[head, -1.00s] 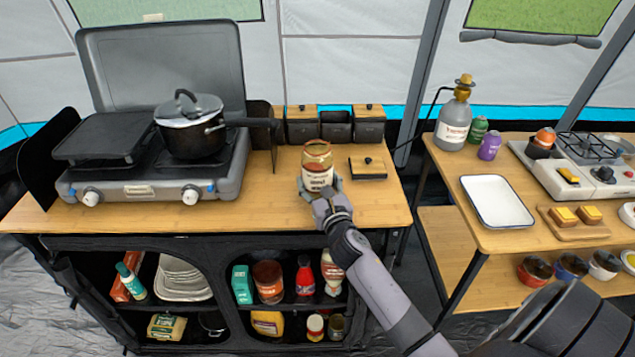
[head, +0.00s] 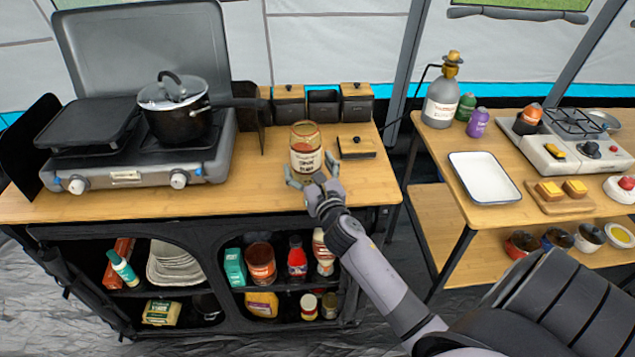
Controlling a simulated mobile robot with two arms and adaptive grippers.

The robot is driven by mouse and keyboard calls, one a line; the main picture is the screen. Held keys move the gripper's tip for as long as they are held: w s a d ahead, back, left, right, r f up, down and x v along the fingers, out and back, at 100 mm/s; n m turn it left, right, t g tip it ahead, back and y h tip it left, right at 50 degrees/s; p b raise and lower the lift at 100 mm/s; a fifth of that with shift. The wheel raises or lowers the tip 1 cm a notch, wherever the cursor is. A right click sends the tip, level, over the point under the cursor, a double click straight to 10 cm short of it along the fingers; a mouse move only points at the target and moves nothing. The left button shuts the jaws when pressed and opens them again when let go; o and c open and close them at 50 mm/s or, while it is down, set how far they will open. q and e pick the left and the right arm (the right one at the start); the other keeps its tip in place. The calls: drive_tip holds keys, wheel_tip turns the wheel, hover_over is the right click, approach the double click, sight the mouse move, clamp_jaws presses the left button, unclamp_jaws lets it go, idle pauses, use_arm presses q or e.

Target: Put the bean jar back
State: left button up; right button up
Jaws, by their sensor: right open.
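The bean jar (head: 304,152) is a glass jar with a cream label and brownish contents. In the head view it stands upright on the wooden counter (head: 250,190), right of the stove. My right gripper (head: 309,175) is just in front of the jar with its fingers spread, one to the left and one to the right of the jar's lower part. I cannot tell whether a finger still touches the glass. My left gripper is not in view.
Black canisters (head: 289,104) stand behind, the middle one (head: 323,104) open. A pot (head: 175,115) sits on the stove (head: 125,175). Shelves below hold several goods. The counter left of the jar is clear.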

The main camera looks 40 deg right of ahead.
drive_tip(key=b+v, duration=0.1)
drive_tip(key=v, duration=0.9)
